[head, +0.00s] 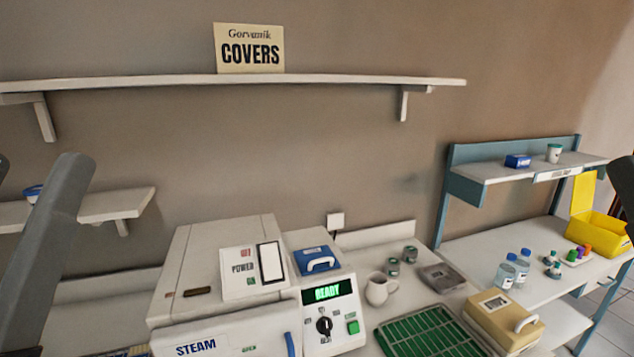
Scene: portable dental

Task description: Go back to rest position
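Only the head view is given. A grey arm link of mine (45,255) rises at the left edge. A small dark part of my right arm (622,185) shows at the right edge. Neither gripper's fingertips are in view, so I cannot see whether they are open or hold anything. No object in view is touched by a visible part of my arms.
A side bench holds bottles (515,268) and a yellow bin (597,228).

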